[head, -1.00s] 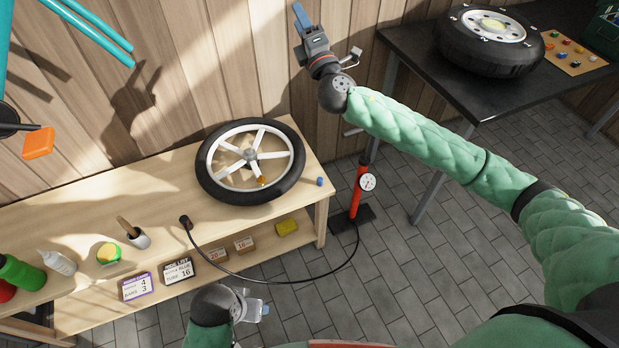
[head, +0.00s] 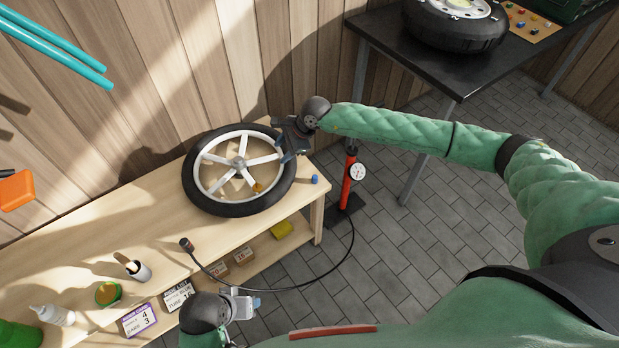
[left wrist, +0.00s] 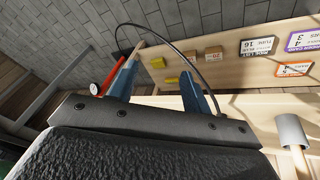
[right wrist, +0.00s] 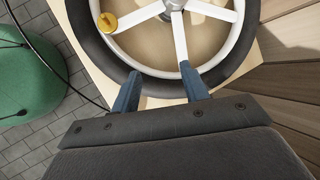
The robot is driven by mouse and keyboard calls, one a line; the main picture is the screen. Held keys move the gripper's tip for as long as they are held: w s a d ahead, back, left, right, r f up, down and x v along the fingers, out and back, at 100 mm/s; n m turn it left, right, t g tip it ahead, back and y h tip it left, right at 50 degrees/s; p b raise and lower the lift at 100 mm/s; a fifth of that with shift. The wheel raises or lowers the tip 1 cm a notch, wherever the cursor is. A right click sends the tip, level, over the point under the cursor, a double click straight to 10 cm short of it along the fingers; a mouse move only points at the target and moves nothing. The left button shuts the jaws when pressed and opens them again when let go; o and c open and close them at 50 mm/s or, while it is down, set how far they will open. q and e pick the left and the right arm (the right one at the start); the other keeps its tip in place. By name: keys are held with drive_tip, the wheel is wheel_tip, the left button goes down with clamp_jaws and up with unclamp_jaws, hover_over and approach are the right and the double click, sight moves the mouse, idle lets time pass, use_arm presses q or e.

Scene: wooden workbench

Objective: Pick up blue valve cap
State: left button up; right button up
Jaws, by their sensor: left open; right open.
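The blue valve cap (head: 314,179) is a small blue piece on the wooden bench, right of the spoked wheel, near the bench's right end. My right gripper (head: 287,157) is open and empty over the wheel's right rim, up and left of the cap in the head view. The right wrist view shows its two blue fingers (right wrist: 158,82) apart over the tyre; the cap is not visible there. My left gripper (head: 255,304) is open and empty in front of the bench, low in the head view. Its fingers (left wrist: 160,68) are apart in the left wrist view.
The wheel (head: 208,204) lies flat on the bench (head: 150,220), with a yellow-orange cap (head: 258,187) by its spokes. A red pump (head: 347,180) stands beyond the bench's right end. Its black hose (head: 290,288) loops in front. A dark table (head: 420,60) stands at the back right.

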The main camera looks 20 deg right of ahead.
drive_tip(key=s+d+f+n+g+h, duration=0.1)
drive_tip(key=d+f+n+h, duration=0.15)
drive_tip(key=d+h, duration=0.2)
drive_tip(key=n+g+h, duration=0.1)
drive_tip(key=h, duration=0.1)
approach(315, 177)
drive_tip(key=shift+w+d+f+y, duration=0.3)
drive_tip(key=shift+w+f, duration=0.1)
drive_tip(key=shift+w, duration=0.25)
drive_tip(key=shift+n, duration=0.45)
drive_tip(key=shift+s+f+p, duration=0.1)
drive_tip(key=shift+f+p, duration=0.2)
drive_tip(key=shift+f, duration=0.95)
drive_tip(key=f, duration=0.1)
drive_tip(key=f+p, duration=0.1)
drive_tip(key=f, duration=0.2)
drive_tip(key=shift+s+a+f+p, duration=0.1)
drive_tip(key=shift+s+f+p, duration=0.2)
drive_tip(key=shift+f+p, duration=0.05)
drive_tip(key=shift+f, duration=0.3)
use_arm(q)
drive_tip(key=shift+y, duration=0.4)
drive_tip(key=a+r, duration=0.3)
drive_tip(key=shift+s+r, duration=0.2)
drive_tip(key=shift+r, duration=0.1)
use_arm(e)
clamp_jaws()
